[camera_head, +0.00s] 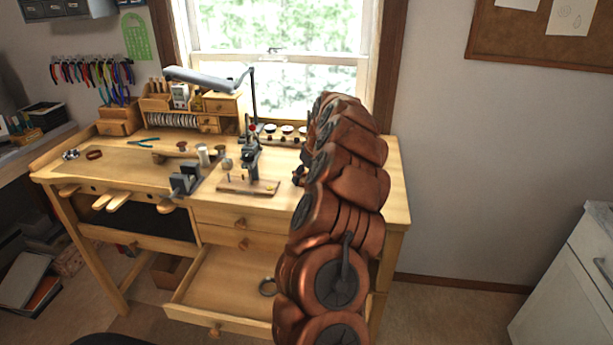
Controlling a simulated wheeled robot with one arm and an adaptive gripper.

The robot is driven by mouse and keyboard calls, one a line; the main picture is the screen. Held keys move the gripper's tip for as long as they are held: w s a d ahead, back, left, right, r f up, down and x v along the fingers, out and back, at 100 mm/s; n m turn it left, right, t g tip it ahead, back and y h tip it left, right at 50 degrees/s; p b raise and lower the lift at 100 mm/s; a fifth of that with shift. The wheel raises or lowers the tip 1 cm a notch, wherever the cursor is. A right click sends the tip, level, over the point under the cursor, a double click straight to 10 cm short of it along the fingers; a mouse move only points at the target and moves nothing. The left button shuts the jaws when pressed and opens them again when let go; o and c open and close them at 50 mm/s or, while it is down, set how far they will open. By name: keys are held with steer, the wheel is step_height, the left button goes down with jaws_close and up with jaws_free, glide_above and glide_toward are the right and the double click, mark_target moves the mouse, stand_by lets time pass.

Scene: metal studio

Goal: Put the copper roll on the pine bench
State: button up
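The pine bench (345,205) is a pale wooden workbench under the window, with a front drawer (215,280) pulled open. A small ring-shaped roll (268,287) lies in the drawer at its right, partly behind my arm; its colour looks dull and I cannot tell if it is copper. A reddish-brown ring (94,154) lies on the bench top at the left. Small spools (203,155) stand mid-bench. I cannot tell for certain which is the copper roll. My copper-coloured arm rises in front of the bench's right side; my gripper is not visible.
A small vise (186,180) and a tool on a wooden base (250,185) stand mid-bench. A lamp (205,78) and small drawers (225,105) stand at the back. The bench's front left top is fairly clear. A white cabinet (575,270) stands at right.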

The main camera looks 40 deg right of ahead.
steer(key=o, duration=0.4)
steer(key=shift+o, duration=0.2)
steer(key=shift+r, duration=0.1)
steer(key=shift+r, duration=0.2)
steer(key=b+v, duration=0.3)
steer(key=v, duration=0.8)
steer(key=shift+r, duration=0.4)
